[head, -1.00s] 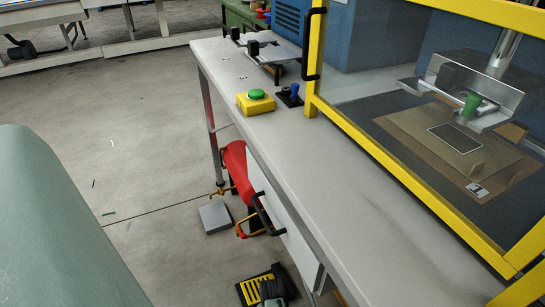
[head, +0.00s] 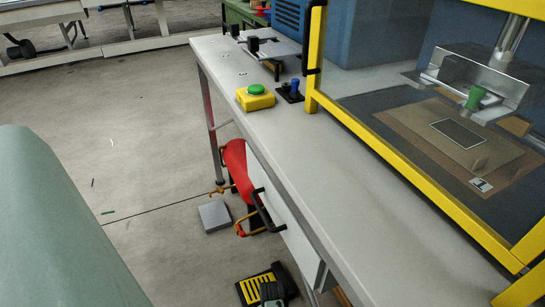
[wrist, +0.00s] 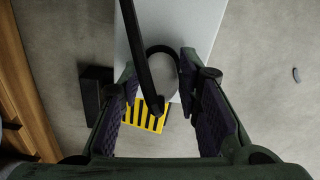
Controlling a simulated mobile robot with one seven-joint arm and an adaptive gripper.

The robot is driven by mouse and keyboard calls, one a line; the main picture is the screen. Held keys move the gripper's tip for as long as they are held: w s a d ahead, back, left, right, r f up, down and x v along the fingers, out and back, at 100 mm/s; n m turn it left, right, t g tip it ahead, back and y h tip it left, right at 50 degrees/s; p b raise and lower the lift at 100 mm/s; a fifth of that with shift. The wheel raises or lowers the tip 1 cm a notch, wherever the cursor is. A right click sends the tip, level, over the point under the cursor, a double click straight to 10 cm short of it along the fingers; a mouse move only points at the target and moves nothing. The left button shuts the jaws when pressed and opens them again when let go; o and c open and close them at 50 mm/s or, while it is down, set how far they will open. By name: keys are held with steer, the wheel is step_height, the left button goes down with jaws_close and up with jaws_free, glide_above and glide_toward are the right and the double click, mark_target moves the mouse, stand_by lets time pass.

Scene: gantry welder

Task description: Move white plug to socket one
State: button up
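I cannot make out a white plug in either view. A small black holder (head: 289,96) with a blue plug-like piece (head: 295,85) stands on the grey bench, beside the yellow box with a green button (head: 255,97). Small dark marks, perhaps sockets, show in the bench top (head: 243,75); no number is readable. My gripper (wrist: 158,68) is open in the wrist view, its padded fingers apart. A black bar and a curved black handle (wrist: 160,50) show between and beyond the fingers, in front of a white panel (wrist: 205,15). I cannot tell whether they touch.
The yellow-framed enclosure (head: 400,166) stands on the bench's right side. A white drawer front (head: 280,222), a red object (head: 235,165) and a grey block (head: 214,216) are below the bench edge. A yellow-and-black striped pad (head: 250,290) lies on the floor. Bench front is clear.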

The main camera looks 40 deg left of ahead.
steer(key=o, duration=0.3)
steer(key=shift+o, duration=0.2)
step_height(320, 180, up, 12)
stand_by(0.5)
